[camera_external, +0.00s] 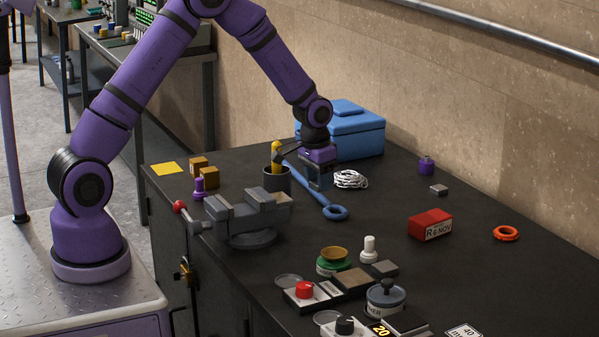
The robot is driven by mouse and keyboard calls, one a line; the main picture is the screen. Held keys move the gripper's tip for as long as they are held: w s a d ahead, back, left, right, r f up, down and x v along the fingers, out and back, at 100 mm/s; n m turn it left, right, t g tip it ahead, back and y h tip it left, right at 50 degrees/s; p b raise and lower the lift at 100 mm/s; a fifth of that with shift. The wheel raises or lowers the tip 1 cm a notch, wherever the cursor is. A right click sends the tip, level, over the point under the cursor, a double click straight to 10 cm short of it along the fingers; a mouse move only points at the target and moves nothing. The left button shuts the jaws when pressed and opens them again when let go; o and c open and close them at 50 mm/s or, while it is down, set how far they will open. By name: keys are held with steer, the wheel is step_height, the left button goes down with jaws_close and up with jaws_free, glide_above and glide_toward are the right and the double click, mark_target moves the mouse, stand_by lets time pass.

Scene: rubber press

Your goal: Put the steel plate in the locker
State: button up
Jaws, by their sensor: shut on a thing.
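My gripper (317,186) is low over the bench, its fingers around the shaft of a blue ring-ended wrench (335,211). It appears shut on the wrench, though the contact is small in view. Which piece is the steel plate I cannot tell. A small grey metal block (438,189) lies at the right rear, and a flat grey slab (405,324) lies at the front, both apart from my gripper. A dark cabinet (215,285) with a brass padlock (186,272) forms the bench front; it may be the locker. Its inside is hidden.
A vise (250,215) stands left of my gripper, beside a dark cup (277,178) holding a yellow-handled tool. A blue box (345,135) and white cord (350,180) are close by. A red block (430,225) and orange ring (506,233) lie right. The front is cluttered.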

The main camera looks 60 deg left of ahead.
mark_target(277, 271)
steer(key=shift+m, duration=0.4)
steer(key=s+d+f, duration=0.1)
steer(key=d, duration=0.1)
steer(key=d+f, duration=0.1)
steer(key=d, duration=0.1)
steer(key=s+d+f, duration=0.1)
steer(key=d, duration=0.1)
steer(key=shift+s, duration=0.3)
steer(key=s+d+m, duration=0.4)
steer(key=s, duration=0.1)
steer(key=s+d+r+m, duration=0.1)
steer(key=s+d, duration=0.1)
steer(key=shift+s+m+h, duration=0.2)
steer(key=shift+m+h, duration=0.1)
steer(key=shift+m, duration=0.1)
steer(key=s+d+m, duration=0.1)
steer(key=s+m, duration=0.1)
steer(key=s, duration=0.1)
steer(key=s+d+f+m, duration=0.1)
steer(key=s+d+m, duration=0.1)
steer(key=s+m, duration=0.1)
steer(key=s+d+f+m, duration=0.1)
steer(key=s+d+m, duration=0.1)
steer(key=s, duration=0.2)
steer(key=shift+s+d+m+g+h, duration=0.2)
steer(key=shift+s+m+g+h, duration=0.05)
steer(key=shift+m+g+h, duration=0.15)
steer(key=shift+f, duration=2.3)
steer(key=shift+f, duration=0.15)
steer(key=o, duration=1.2)
